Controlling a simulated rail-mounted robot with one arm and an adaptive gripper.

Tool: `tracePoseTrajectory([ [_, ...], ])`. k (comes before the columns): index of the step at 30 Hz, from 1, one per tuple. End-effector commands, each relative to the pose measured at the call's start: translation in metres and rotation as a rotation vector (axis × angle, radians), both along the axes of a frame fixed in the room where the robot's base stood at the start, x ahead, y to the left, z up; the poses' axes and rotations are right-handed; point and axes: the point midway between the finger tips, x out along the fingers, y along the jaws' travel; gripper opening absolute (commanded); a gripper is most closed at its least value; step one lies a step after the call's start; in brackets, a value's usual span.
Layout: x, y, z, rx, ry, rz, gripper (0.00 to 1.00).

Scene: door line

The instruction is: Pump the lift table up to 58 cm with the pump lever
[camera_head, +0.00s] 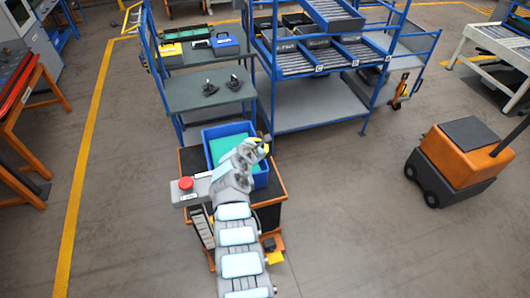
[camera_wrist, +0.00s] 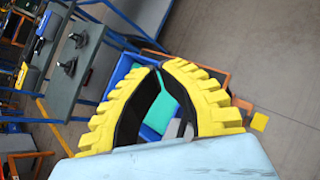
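A dark-topped cart with orange edges, which looks like the lift table (camera_head: 190,160), stands below my arm. A blue bin (camera_head: 207,133) with a teal inside sits on it; the bin also shows in the wrist view (camera_wrist: 122,68). My gripper (camera_head: 264,146) is above the bin's right side. In the wrist view, its yellow fingers (camera_wrist: 160,68) curve together and their tips meet or nearly meet; I see nothing clearly held. I cannot make out the pump lever. A striped strip (camera_head: 203,230), perhaps a height scale, is on the table's near side. My arm hides much of the table.
A red button (camera_head: 185,183) on a grey box is left of the bin. A green-topped workbench (camera_head: 190,95) and a blue roller rack (camera_head: 320,105) stand behind. An orange mobile unit (camera_head: 460,150) stands at the right. Floor between is clear.

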Motion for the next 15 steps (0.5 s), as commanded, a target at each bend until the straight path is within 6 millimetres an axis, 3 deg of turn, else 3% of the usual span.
tracePoseTrajectory([
  [15, 0.001, -0.0031, -0.0075, 0.0, 0.0, 0.001, 0.0],
])
